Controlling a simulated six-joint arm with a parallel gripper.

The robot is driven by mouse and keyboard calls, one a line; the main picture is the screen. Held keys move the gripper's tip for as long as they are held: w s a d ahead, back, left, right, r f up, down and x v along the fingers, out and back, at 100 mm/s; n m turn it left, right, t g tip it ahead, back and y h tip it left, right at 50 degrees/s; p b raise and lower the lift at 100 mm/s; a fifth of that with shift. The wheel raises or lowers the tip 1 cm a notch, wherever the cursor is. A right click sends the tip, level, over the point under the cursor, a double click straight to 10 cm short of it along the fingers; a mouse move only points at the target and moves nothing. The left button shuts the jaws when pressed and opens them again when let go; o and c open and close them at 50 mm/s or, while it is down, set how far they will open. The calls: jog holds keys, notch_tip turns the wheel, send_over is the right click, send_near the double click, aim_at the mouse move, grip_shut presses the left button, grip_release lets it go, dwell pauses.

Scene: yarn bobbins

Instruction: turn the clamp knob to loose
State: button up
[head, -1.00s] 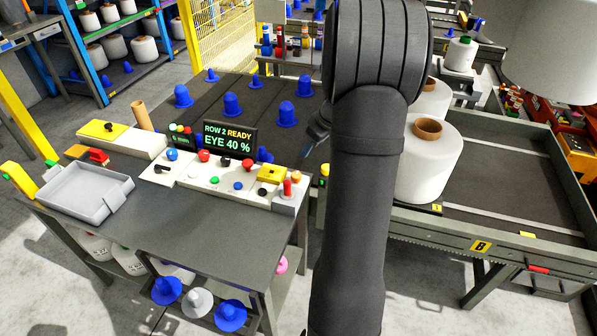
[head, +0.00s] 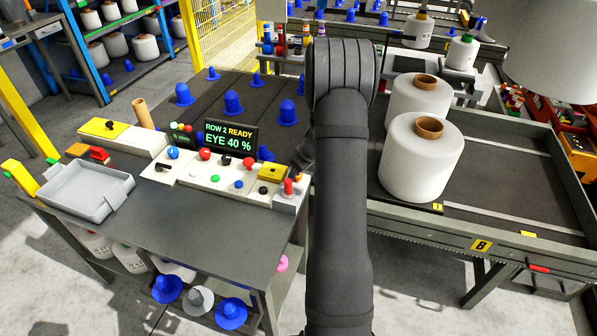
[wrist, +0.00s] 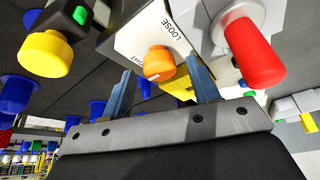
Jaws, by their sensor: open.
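The clamp knob (wrist: 158,63) is a small orange knob on a white box in the wrist view. The word LOOSE is printed above it and a partly covered word ending in "HT" below it. I cannot tell which way the knob points. My gripper (wrist: 160,70) is open, with one blue-grey finger on each side of the knob; whether they touch it is unclear. In the head view my arm stands at the right end of the control panel (head: 218,182), and its gripper is mostly hidden. I cannot pick out the clamp knob there.
A red-topped post (wrist: 255,55) stands close to the right of the knob; it also shows in the head view (head: 288,187). A yellow knob (wrist: 45,53) is at upper left in the wrist view. A grey tray (head: 88,192) and large white bobbins (head: 420,165) flank the panel.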

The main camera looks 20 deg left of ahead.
jog(key=shift+f, duration=0.25)
jog(key=c, duration=1)
jog(key=shift+o, duration=0.2)
